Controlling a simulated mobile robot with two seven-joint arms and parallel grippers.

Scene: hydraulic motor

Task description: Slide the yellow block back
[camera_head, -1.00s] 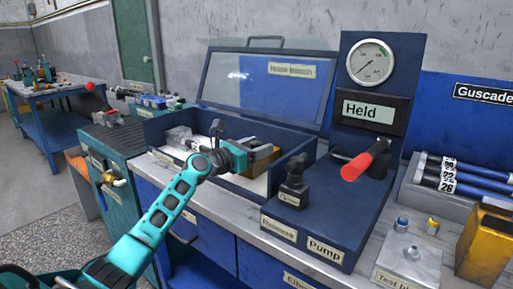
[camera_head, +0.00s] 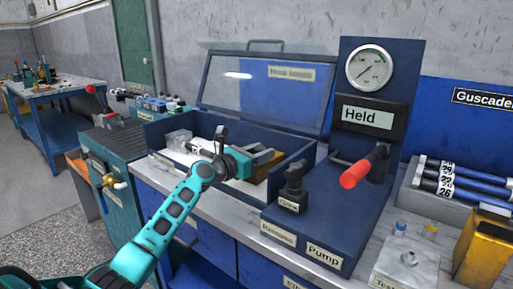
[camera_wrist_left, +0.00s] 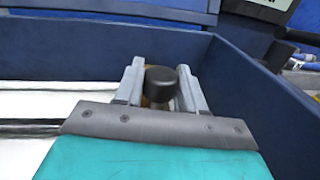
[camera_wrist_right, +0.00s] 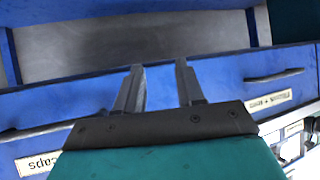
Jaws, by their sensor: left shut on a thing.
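The yellow block (camera_head: 276,168) is a brownish-yellow piece inside the open blue box (camera_head: 299,160), near its right wall. My left gripper (camera_head: 265,156) reaches into the box over it and hides much of it. In the left wrist view, a black round knob (camera_wrist_left: 161,82) stands between the jaws of my left gripper (camera_wrist_left: 161,80), with a bit of the yellow block (camera_wrist_left: 147,102) below. The left jaws are shut on this knob. My right gripper (camera_wrist_right: 160,80) shows only in its wrist view, open and empty in front of blue drawers.
The box's glazed lid (camera_head: 265,85) stands open behind. A yellow bin (camera_head: 487,250) is at the far right.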

